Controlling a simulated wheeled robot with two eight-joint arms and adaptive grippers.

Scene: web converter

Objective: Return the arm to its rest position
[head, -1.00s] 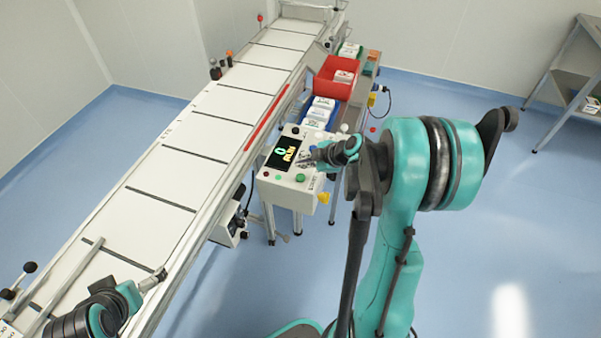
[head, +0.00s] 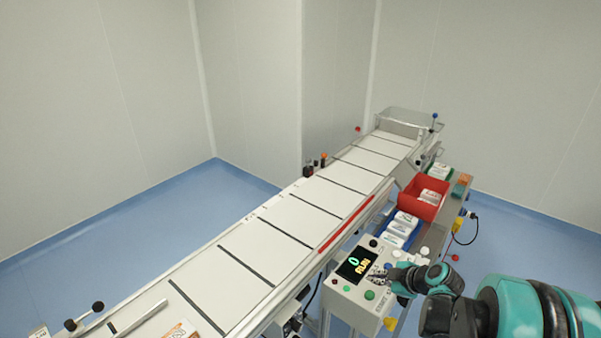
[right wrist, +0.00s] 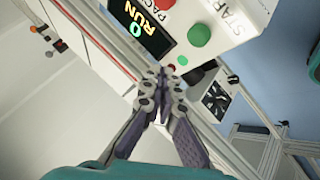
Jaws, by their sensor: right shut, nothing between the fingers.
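My right gripper (head: 376,278) is shut and empty. It is by the front of the control panel (head: 340,302), just right of the lit display (head: 355,265) reading 0 and RUN. My right arm (head: 520,308) comes in from the lower right. My left gripper is not in view.
The long white conveyor (head: 282,238) runs from lower left to upper right. Beside it stand a red bin (head: 412,205) and a blue tray (head: 388,238) with white packs. A black-knobbed lever (head: 98,307) is at lower left. Blue floor (head: 530,232) lies open at right.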

